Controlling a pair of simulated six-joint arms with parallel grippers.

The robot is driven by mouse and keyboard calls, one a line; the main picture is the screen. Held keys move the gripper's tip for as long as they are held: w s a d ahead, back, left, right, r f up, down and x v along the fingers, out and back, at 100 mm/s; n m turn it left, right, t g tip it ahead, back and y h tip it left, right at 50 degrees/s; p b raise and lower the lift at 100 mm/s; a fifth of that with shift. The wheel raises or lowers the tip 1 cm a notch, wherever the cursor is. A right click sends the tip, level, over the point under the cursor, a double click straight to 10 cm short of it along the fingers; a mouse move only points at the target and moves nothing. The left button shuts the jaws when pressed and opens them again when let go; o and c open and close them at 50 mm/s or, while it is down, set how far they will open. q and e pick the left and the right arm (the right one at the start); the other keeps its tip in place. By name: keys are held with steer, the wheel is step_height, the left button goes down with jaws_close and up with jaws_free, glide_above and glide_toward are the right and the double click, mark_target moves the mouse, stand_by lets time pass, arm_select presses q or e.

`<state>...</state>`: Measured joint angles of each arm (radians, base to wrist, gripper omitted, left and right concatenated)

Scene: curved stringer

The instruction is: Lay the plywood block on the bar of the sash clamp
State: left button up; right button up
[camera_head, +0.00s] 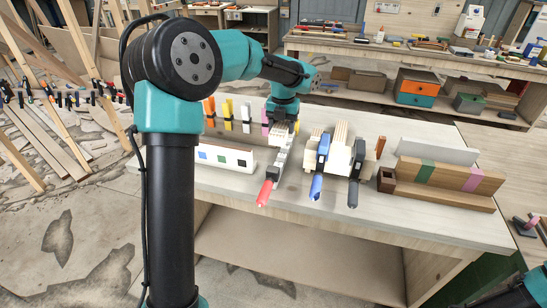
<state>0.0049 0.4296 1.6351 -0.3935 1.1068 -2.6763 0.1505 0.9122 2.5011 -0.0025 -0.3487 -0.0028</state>
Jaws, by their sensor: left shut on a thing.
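My left gripper (284,130) reaches down over the far part of a red-handled sash clamp (274,172) on the bench. It is shut on a small pale piece, seemingly the plywood block (297,127), mostly hidden by the gripper. I cannot tell whether the block touches the clamp's pale bar. A blue-handled clamp (319,165) and a dark-handled clamp (355,172) lie to the right, with pale layered wood pieces (341,135) among them. My right gripper is out of view.
A white strip with coloured squares (224,156) lies left of the clamps. Several coloured clamps (228,112) stand behind it. A wooden beam with green and pink bands (450,178), a white block (438,150) and a small brown box (386,180) are at right. The bench's front right (420,222) is clear.

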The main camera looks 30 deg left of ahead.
arm_select(q)
glide_above(282, 156)
steer(key=shift+s+f, duration=0.15)
steer(key=shift+f, duration=2.95)
steer(key=shift+f, duration=0.15)
steer(key=shift+f, duration=1.75)
steer(key=shift+f, duration=0.15)
steer(key=o, duration=1)
step_height(282, 156, up, 12)
steer(key=shift+r, duration=0.15)
